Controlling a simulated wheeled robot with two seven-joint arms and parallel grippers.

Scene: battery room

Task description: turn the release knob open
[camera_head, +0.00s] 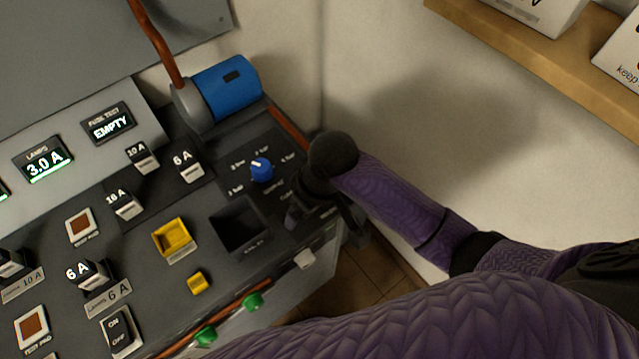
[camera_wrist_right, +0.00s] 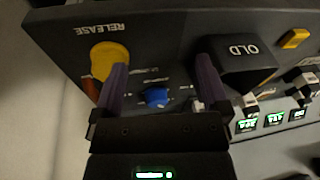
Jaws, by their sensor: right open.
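A round yellow knob (camera_wrist_right: 106,58) beside the word RELEASE shows in the right wrist view, on the dark panel. One finger of my right gripper (camera_wrist_right: 160,78) partly covers it. That gripper is open, its two purple fingers apart, with nothing held between them. The yellow knob appears beyond the left finger, outside the gap; contact cannot be told. In the head view my right gripper (camera_head: 298,208) is dark and mostly hidden by its wrist at the panel's right end, and I cannot make out the yellow knob there. My left gripper is not in view.
A small blue dial (camera_head: 261,169) sits near my right gripper and shows in the wrist view (camera_wrist_right: 157,97). An open dark bin (camera_head: 240,226), a yellow tray (camera_head: 173,240) and a blue cylinder (camera_head: 227,84) are nearby. A wooden shelf (camera_head: 545,55) is upper right.

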